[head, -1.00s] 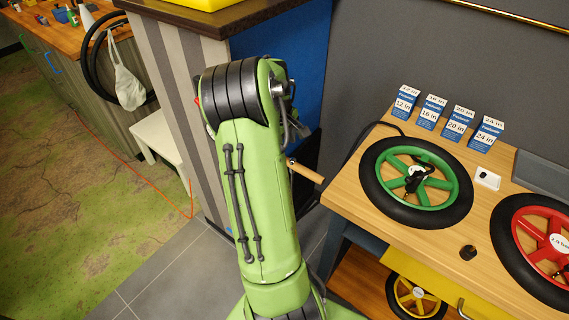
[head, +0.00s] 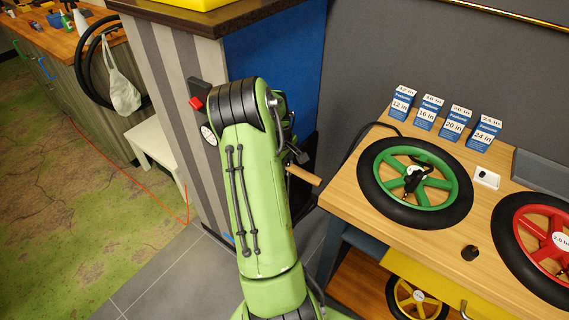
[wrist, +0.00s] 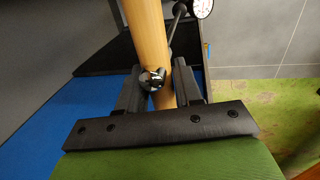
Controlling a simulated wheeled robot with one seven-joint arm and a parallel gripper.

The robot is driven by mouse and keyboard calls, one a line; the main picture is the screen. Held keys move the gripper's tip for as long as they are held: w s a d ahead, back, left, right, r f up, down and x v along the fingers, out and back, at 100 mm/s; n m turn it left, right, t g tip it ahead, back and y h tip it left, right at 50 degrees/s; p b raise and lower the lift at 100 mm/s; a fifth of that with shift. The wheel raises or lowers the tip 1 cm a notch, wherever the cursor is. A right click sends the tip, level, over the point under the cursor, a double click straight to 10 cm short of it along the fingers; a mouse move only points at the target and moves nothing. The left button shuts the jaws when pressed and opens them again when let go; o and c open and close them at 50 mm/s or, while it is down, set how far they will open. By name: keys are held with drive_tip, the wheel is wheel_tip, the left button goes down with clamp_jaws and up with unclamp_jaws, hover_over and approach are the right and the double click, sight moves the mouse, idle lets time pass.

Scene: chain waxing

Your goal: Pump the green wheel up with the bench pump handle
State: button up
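The green wheel (head: 437,182) with its black tyre lies flat on the wooden bench, and a black fitting (head: 414,181) lies across its hub and spokes. The wooden pump handle (head: 304,174) sticks out to the right from behind my arm, left of the bench. In the wrist view the handle (wrist: 148,35) runs between the two dark fingers of my gripper (wrist: 158,90), which lie close against both its sides. A shiny round metal end shows at the handle between the fingers. In the head view my arm hides my gripper.
A red wheel (head: 549,238) lies at the bench's right, and a yellow wheel (head: 415,298) is below. Blue size cards (head: 428,113) stand at the back. A striped cabinet (head: 180,100) with a red switch (head: 196,103) and a white gauge (head: 209,134) is left of my arm.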

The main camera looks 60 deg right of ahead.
clamp_jaws()
wheel_tip(320, 180, up, 14)
drive_tip(key=p, duration=0.9)
drive_tip(key=shift+r, duration=0.25)
drive_tip(key=o, duration=0.7)
unclamp_jaws()
drive_tip(key=shift+f, duration=0.1)
drive_tip(key=a+r, duration=0.1)
drive_tip(key=r, duration=0.4)
drive_tip(key=a+r+p, duration=0.1)
drive_tip(key=r, duration=0.4)
drive_tip(key=a+r+p, duration=0.1)
drive_tip(key=r, duration=0.4)
drive_tip(key=shift+w+r, duration=0.25)
